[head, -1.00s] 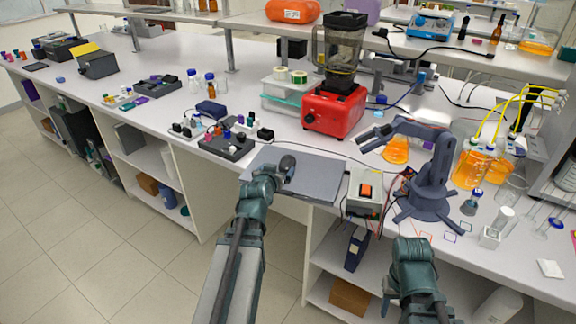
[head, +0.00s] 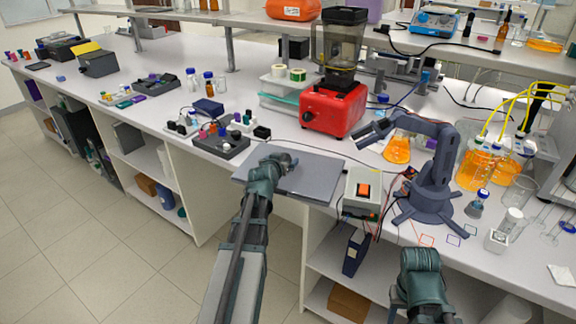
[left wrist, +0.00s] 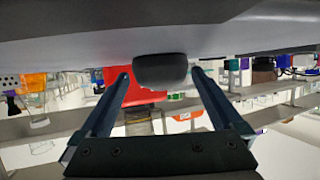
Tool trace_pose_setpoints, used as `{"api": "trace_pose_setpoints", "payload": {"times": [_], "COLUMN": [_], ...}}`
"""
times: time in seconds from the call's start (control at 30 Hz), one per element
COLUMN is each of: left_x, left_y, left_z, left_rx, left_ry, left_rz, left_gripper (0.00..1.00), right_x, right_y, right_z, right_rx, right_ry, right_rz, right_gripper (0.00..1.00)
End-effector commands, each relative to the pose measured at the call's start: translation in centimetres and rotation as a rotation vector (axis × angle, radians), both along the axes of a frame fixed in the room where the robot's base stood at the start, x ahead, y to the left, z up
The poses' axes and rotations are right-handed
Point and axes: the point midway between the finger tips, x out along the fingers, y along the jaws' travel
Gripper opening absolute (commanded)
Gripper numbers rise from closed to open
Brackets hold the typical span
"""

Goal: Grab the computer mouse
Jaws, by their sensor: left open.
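A dark, rounded computer mouse (left wrist: 160,70) shows in the left wrist view between the two finger ends of my left gripper (left wrist: 160,78). That view is upside down, and the mouse sits against the pale surface at its top. The fingers are apart, on either side of the mouse; I cannot tell whether they touch it. In the head view my left gripper (head: 284,161) is low over a flat grey slab (head: 318,175) at the bench's front edge, and it mostly hides the mouse. My right arm's end (head: 420,275) is low at the right; its fingers are unclear.
A red blender (head: 333,108) stands behind the slab. A grey box with an orange switch (head: 362,193) and a small dark robot arm (head: 434,180) stand to the right. A dark tray of small parts (head: 222,143) is to the left. Orange flasks (head: 487,168) are farther right.

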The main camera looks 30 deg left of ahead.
Motion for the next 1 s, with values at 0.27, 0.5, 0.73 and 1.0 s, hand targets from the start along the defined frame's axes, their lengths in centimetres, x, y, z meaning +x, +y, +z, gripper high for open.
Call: {"api": "trace_pose_setpoints", "payload": {"times": [0.27, 0.5, 0.73, 1.0], "left_x": [0.60, 0.60, 0.60, 0.60], "left_y": [0.52, 0.50, 0.49, 0.48], "left_z": [-0.36, -0.36, -0.36, -0.28], "left_rx": [0.000, 0.000, 0.000, 0.000], "left_ry": [0.000, 0.000, 0.000, 0.000], "left_rz": [0.001, 0.001, 0.001, 0.001], "left_gripper": [1.00, 0.62, 0.21, 0.12], "right_x": [0.00, 0.00, 0.00, 0.00], "right_y": [0.01, 0.01, 0.01, 0.00], "right_z": [-0.35, -0.35, -0.35, -0.28], "right_rx": [0.000, 0.000, 0.000, 0.000], "right_ry": [0.000, 0.000, 0.000, 0.000], "right_rz": [0.000, 0.000, 0.000, 0.000], "right_gripper": [0.50, 0.50, 0.50, 0.50]}}
